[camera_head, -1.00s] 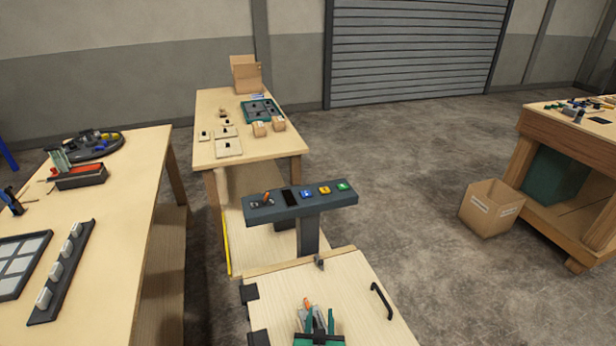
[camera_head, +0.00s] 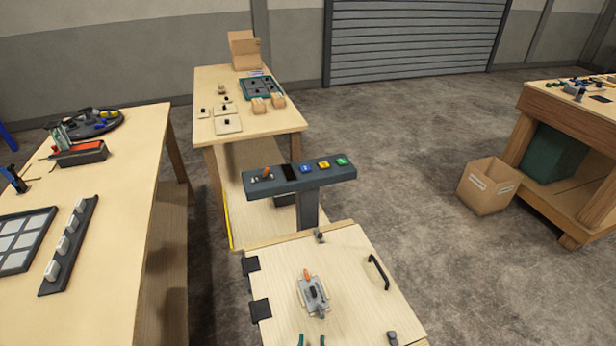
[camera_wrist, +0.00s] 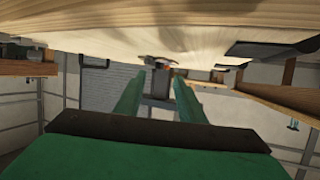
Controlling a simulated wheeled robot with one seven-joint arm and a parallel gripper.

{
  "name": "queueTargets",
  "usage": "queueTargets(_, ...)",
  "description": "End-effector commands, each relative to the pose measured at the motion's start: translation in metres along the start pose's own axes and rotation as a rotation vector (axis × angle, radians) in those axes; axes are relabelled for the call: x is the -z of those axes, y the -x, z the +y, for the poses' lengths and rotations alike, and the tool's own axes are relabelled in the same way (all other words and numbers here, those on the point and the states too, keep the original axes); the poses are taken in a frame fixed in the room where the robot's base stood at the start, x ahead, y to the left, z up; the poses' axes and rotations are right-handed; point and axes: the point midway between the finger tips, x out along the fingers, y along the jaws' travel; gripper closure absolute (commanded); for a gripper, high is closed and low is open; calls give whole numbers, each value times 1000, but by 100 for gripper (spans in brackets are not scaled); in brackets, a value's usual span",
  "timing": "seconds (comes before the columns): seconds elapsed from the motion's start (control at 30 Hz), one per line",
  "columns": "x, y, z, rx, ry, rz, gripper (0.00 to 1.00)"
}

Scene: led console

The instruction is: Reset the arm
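My gripper (camera_head: 312,340) shows only its two green fingertips at the bottom edge of the head view, in front of the wooden panel. In the wrist view my gripper (camera_wrist: 158,92) has its two green fingers apart with nothing between them. The LED console (camera_head: 299,176) is a dark bar on a post, with an orange lever, a black display and blue, yellow and green buttons. A grey toggle clamp (camera_head: 313,296) with an orange tip sits on the light wooden panel (camera_head: 352,262). My gripper is apart from the clamp.
The panel has a black handle (camera_head: 378,272) and dark hinges. A worktable (camera_head: 115,215) stands at left, another table (camera_head: 215,95) behind the console, and a workbench (camera_head: 535,105) at right. A cardboard box (camera_head: 487,186) is on the floor. The floor between is clear.

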Motion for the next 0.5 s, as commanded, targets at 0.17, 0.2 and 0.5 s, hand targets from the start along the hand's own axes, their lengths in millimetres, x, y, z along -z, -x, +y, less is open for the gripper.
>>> queueTargets(0.17,-20,66,-5,13,2,14,64)
queueTargets(0.2,-22,80,-5,15,3,19,64)
queueTargets(0.5,-21,184,-1,26,16,55,64)
